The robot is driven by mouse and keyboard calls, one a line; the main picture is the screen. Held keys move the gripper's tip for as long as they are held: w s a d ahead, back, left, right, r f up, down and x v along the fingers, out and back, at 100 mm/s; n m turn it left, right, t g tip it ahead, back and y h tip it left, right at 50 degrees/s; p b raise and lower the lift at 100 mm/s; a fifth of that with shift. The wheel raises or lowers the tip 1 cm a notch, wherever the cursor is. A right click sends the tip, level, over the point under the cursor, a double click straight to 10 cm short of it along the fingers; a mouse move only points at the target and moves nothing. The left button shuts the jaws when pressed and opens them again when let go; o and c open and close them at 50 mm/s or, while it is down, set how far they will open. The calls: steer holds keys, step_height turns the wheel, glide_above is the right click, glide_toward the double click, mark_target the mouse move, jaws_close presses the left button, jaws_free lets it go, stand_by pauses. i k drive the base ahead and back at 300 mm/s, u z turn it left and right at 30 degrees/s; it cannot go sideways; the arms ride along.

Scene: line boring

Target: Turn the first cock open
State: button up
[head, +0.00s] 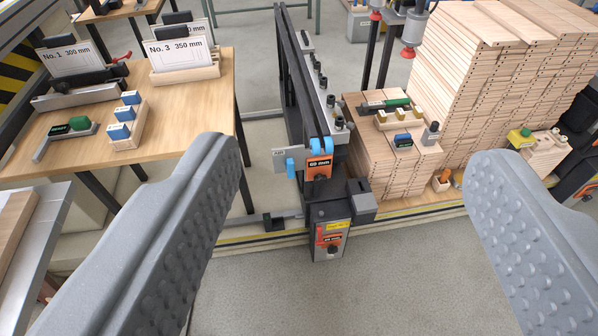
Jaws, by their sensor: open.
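My gripper (348,158) is open, with its two grey ribbed fingers wide apart and nothing between them up close. Beyond and between the fingers stands a narrow machine with long black beams (288,75) and a grey rail (320,85) carrying several black knobs. At its near end are a small blue handle (291,167) beside a grey sign (285,153), two blue rounded parts (321,145) and an orange label reading 60 mm (319,167). I cannot tell for sure which part is the first cock, nor how it is turned.
Stacked drilled boards (480,90) fill the right. A control box (330,240) stands below the machine's near end. The grey floor in front is clear.

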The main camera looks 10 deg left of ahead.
mark_target(290, 166)
steer(key=k, duration=1.25)
steer(key=u, duration=0.55)
steer(key=i, duration=1.9)
steer(key=z, duration=0.1)
